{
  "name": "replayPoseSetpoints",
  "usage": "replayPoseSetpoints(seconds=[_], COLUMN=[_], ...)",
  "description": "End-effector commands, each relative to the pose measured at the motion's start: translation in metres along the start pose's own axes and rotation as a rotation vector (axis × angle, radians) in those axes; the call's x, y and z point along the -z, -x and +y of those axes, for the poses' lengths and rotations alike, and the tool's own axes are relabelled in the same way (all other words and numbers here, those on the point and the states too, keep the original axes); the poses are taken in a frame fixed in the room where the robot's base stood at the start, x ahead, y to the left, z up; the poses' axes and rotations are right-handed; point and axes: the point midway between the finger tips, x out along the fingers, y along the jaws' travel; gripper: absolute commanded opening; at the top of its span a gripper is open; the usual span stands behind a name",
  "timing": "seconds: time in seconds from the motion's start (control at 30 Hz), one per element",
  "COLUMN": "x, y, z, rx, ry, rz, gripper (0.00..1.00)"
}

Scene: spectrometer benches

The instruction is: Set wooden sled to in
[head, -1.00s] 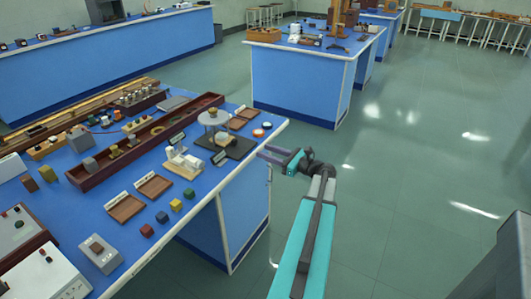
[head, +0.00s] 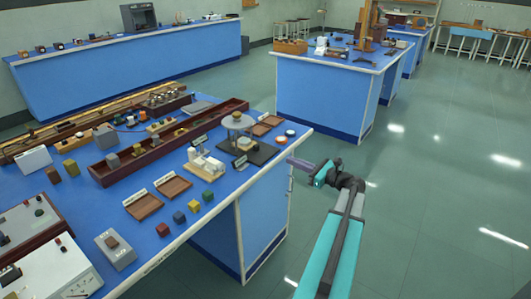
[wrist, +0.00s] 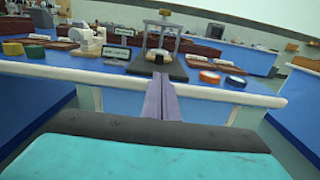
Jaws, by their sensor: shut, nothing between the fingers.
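I cannot tell for sure which thing is the wooden sled. A small white machine on a pale wooden base (head: 207,165) stands near the right end of the near bench in the head view; it also shows at the left in the wrist view (wrist: 86,42). My gripper (head: 292,163) is out past the bench's right edge, beside the dark stand (head: 262,153), apart from everything. Its purple fingers (wrist: 163,90) are together and empty, and point toward the stand in the wrist view.
A long dark-red trough (head: 175,138) with blocks lies along the near bench. Small trays (head: 143,205), coloured cubes (head: 180,217) and instruments (head: 48,278) crowd its top. Another blue bench (head: 320,95) stands behind. The floor at right is clear (head: 430,200).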

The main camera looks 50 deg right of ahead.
Motion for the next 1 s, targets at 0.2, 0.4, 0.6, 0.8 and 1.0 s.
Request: replayPoseSetpoints(seconds=[0.2,0.4,0.6,0.8,1.0], x=[0.000,0.000,0.000,0.000,0.000], y=[-0.003,-0.017,-0.042,-0.071,-0.100], z=[0.000,0.000,0.000,0.000,0.000], rx=[0.000,-0.002,-0.002,-0.002,-0.002], ry=[0.000,0.000,-0.001,-0.001,-0.001], rz=[0.000,-0.001,-0.001,0.000,0.000], gripper=[0.00,0.00,0.00,0.00,0.00])
